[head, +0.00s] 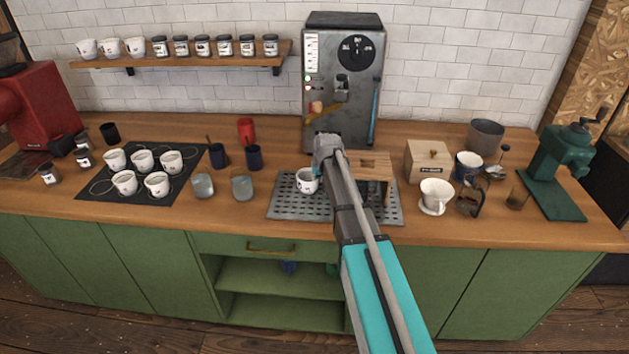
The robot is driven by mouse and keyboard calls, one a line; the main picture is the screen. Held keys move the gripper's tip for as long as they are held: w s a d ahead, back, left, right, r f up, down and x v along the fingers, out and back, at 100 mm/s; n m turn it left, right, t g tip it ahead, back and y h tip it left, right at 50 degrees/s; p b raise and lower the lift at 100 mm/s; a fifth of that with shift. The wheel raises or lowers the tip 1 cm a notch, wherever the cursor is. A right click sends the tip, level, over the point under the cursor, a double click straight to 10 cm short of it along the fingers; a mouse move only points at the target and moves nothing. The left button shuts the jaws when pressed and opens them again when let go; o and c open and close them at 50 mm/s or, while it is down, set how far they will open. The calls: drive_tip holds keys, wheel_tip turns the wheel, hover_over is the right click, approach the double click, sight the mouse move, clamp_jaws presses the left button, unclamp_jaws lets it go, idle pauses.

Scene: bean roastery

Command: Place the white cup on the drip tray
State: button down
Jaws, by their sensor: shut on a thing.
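The white cup (306,182) is at the left half of the perforated metal drip tray (283,207), in front of the espresso machine (343,95). It looks upright, with a dark mark on its side. I cannot tell whether its base touches the tray or is slightly above it. My gripper (319,172) is at the cup's right side and shut on it. My own wrist and forearm hide the fingers and the cup's right edge. The arm crosses over the middle of the tray.
A wooden stand (372,166) is on the tray's right side. Two grey tumblers (242,187) are left of the tray. Several white cups (157,184) stand on a dark mat (95,195).

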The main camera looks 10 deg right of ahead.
drive_tip(key=shift+f, duration=0.2)
drive_tip(key=c, duration=0.8)
unclamp_jaws()
drive_tip(key=shift+r, duration=0.1)
drive_tip(key=shift+r, duration=0.15)
drive_tip(key=p+v, duration=1.1)
drive_tip(key=v, duration=0.1)
idle(0.4)
drive_tip(key=s+a+g, duration=0.2)
drive_tip(key=s+a, duration=0.1)
drive_tip(key=s, duration=1)
drive_tip(key=s+a+f+g, duration=0.1)
drive_tip(key=s+a+g, duration=0.1)
drive_tip(key=s, duration=1.1)
drive_tip(key=shift+s+a+f+g+h, duration=0.2)
drive_tip(key=shift+a+g+h, duration=0.1)
drive_tip(key=shift+a, duration=0.1)
